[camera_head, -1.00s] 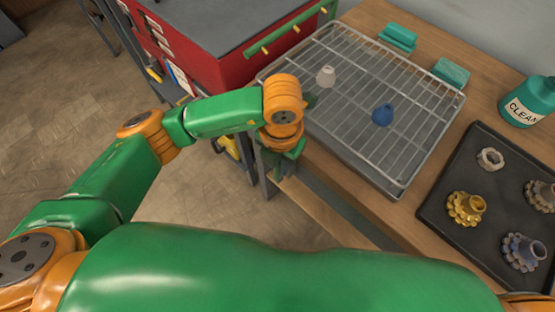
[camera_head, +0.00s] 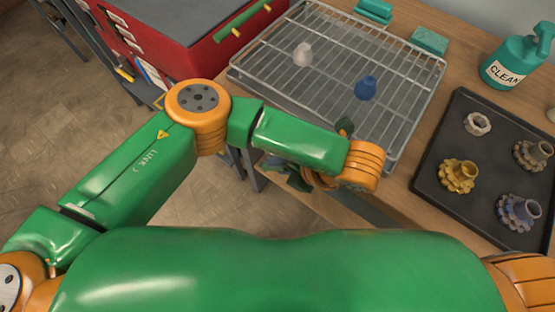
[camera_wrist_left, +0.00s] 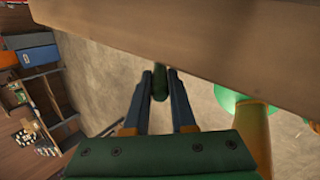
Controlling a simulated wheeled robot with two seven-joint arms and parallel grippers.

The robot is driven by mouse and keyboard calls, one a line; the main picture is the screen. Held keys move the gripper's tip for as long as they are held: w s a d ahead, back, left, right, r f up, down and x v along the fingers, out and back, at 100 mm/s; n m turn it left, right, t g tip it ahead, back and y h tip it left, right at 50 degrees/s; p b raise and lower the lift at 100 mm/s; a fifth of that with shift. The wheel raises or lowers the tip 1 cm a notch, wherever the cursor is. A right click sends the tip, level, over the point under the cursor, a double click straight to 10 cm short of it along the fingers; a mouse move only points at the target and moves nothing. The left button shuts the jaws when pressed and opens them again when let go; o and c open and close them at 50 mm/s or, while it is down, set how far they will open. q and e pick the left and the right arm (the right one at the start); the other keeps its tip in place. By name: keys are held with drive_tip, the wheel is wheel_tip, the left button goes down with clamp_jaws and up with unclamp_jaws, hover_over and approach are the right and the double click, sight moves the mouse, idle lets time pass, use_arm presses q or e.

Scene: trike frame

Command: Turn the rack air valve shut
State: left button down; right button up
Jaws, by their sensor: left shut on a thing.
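My left gripper (camera_head: 283,172) is low at the front edge of the bench, below the rack, partly hidden by its own wrist in the head view. In the left wrist view, its two dark fingers (camera_wrist_left: 162,92) close around a dark green handle (camera_wrist_left: 160,82), which I take to be the rack air valve's lever. The handle sits close under the brown bench edge (camera_wrist_left: 200,45). The valve body and the exact angle of the handle are hidden. My right gripper is not in view.
A wire rack (camera_head: 425,98) on the wooden bench holds a white piece (camera_head: 303,54) and a blue piece (camera_head: 366,88). A black tray (camera_head: 440,150) with several gears and a green CLEAN bottle (camera_head: 508,62) stand right. A red cabinet (camera_head: 195,45) is at back left.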

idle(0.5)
use_arm(q)
drive_tip(key=c, duration=0.8)
unclamp_jaws()
drive_tip(key=shift+o, duration=0.2)
